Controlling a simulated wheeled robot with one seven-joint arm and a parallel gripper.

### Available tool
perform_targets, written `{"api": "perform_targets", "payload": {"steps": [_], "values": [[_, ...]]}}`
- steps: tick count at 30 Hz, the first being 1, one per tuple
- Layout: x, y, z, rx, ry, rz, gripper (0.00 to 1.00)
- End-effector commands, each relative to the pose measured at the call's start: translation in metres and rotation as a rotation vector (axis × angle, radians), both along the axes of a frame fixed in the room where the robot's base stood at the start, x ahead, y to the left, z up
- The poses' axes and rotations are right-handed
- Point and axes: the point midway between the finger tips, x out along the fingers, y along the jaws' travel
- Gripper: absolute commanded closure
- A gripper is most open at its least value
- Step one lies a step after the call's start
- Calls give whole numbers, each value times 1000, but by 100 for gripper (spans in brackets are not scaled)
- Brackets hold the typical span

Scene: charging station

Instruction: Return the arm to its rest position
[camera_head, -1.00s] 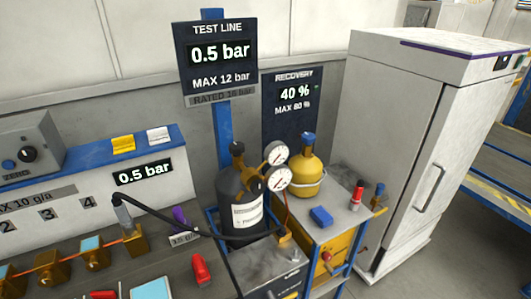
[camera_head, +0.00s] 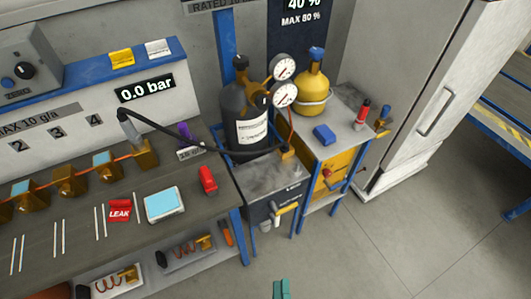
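A small teal piece (camera_head: 282,289) shows at the bottom edge, in front of the floor. It may be the tip of my gripper, but too little of it shows to be sure. The rest of my arm is outside the view. I cannot see open fingers or a held object.
The bench (camera_head: 75,243) on the left carries brass valves, a red LEAK tag (camera_head: 120,211) and a light-blue pad (camera_head: 165,204). A white cabinet (camera_head: 430,95) is at right. The floor (camera_head: 400,250) ahead is clear.

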Motion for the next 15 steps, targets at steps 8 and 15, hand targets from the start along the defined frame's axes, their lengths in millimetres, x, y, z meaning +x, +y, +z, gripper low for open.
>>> {"api": "perform_targets", "payload": {"steps": [8, 15], "values": [[-44, 27, 78, 652, 139, -43, 64], [-64, 44, 127, 1071, 232, -96, 64]]}}
